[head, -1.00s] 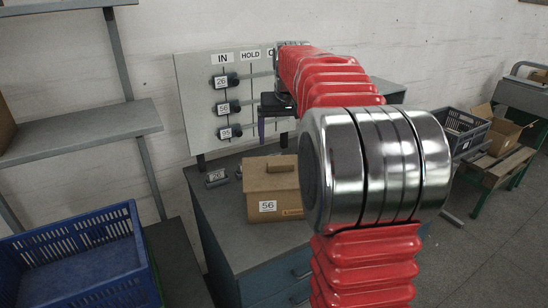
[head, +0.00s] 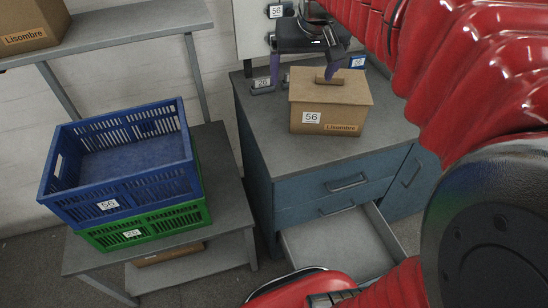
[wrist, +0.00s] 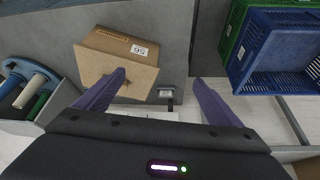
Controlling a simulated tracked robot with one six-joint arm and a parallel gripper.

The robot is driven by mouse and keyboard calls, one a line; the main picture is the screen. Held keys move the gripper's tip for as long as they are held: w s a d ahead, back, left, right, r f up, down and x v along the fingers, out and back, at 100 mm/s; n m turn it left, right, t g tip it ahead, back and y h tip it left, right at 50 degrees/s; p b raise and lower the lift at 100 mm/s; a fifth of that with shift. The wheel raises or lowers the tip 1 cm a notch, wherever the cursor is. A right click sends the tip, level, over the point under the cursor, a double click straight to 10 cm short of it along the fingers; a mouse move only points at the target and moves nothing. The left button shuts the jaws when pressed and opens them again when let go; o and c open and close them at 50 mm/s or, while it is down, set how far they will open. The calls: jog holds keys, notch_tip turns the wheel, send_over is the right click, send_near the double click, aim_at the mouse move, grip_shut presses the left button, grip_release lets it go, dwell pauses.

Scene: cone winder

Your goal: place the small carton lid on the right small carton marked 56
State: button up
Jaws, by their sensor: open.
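The small carton marked 56 (head: 328,122) stands upright on the grey cabinet top in the head view. The small carton lid (head: 351,90), a brown board with a bar handle (head: 329,80), lies on top of it and looks level. The carton (wrist: 108,38) and lid (wrist: 137,84) also show in the wrist view. My gripper (head: 303,80) is open with purple fingers at the back of the lid. In the wrist view my gripper (wrist: 161,78) has its left finger overlapping the lid and its right finger clear of it. I cannot tell whether the left finger touches it.
An open drawer (head: 345,248) sticks out below the cabinet top (head: 262,130). A blue crate marked 56 (head: 125,185) sits on a green crate (head: 165,226) at left. Another carton (head: 30,27) is on the upper shelf. A bin with rolls (wrist: 28,90) stands at left in the wrist view.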

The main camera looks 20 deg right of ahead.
jog(key=s+a+f+n, duration=0.1)
jog(key=s+a+f, duration=0.2)
jog(key=s, duration=0.3)
jog(key=s+a+f+n, duration=0.1)
jog(key=s+a+f, duration=0.2)
jog(key=s+a, duration=0.2)
jog(key=s+a+f+n+y, duration=0.1)
jog(key=s+a+f, duration=0.2)
jog(key=s, duration=0.3)
jog(key=shift+s+a+f+t, duration=0.3)
jog(key=shift+s+a+t, duration=0.1)
jog(key=shift+a, duration=0.3)
jog(key=shift+c, duration=0.4)
